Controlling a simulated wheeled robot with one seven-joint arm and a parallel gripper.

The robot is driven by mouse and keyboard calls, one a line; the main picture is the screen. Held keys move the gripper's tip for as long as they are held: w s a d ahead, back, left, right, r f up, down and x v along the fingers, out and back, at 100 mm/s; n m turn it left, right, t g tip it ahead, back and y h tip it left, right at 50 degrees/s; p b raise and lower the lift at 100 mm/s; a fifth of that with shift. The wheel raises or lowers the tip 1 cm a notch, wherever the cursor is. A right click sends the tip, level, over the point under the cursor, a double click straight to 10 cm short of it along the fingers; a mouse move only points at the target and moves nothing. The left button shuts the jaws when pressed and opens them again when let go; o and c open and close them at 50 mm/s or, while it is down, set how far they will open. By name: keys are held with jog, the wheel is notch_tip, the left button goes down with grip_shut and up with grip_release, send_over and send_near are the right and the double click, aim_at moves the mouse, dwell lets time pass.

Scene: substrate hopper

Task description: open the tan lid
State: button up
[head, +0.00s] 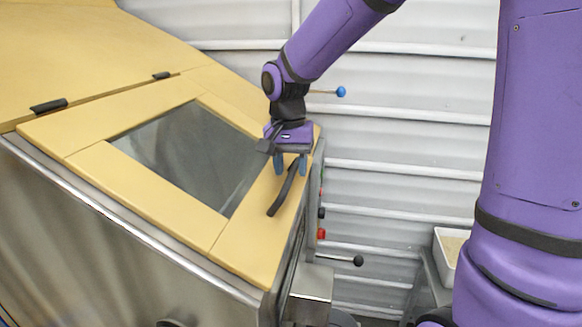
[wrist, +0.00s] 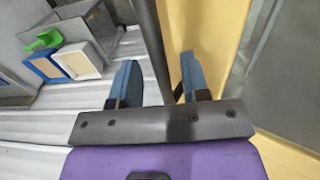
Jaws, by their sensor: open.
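The tan lid (head: 145,188) lies shut on the sloping top of the steel hopper, with a grey window (head: 188,152) in it. A dark bar handle (head: 280,198) is fixed along its right side. My gripper (head: 291,169) is over the upper part of this handle with its blue fingers apart. In the wrist view, the handle (wrist: 153,45) passes between the open fingers of my gripper (wrist: 157,80), closer to the right finger. Whether a finger touches it I cannot tell. The tan lid (wrist: 217,60) is at the right there.
Two dark hinges (head: 48,106) sit along the lid's upper left edge. A lever with a black knob (head: 358,260) and a rod with a blue knob (head: 341,91) stick out at right. The wrist view shows a blue-rimmed tray (wrist: 45,67) and a green scoop (wrist: 44,40).

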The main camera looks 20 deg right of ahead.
jog(key=shift+f, duration=0.2)
jog(key=shift+r, duration=0.1)
grip_shut()
